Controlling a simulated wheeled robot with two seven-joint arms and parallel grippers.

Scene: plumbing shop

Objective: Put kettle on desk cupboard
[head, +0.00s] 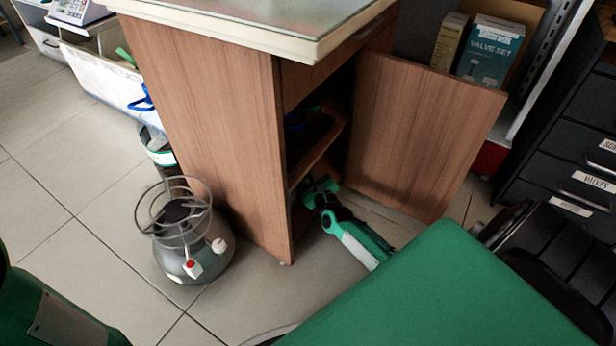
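The desk cupboard (215,130) is a brown wooden cabinet with a pale top, and its door (425,130) stands open to the right. I cannot make out a kettle for sure. A dark object with blue and green parts (305,122) sits in shadow on its inner shelf, too dark to identify. What looks like my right gripper (320,188), green and black, is low at the cupboard's opening, below the shelf. Its fingers are too small to read. My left gripper is out of view; only green arm casing shows at the lower left.
A grey rounded vessel (185,255) with a wire-ring collar and red-and-white fittings stands on the tiled floor left of the cupboard. A bin (158,150) is behind it. Boxes (490,50) stand behind the door. Dark drawers (570,140) are at right. Floor at left is clear.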

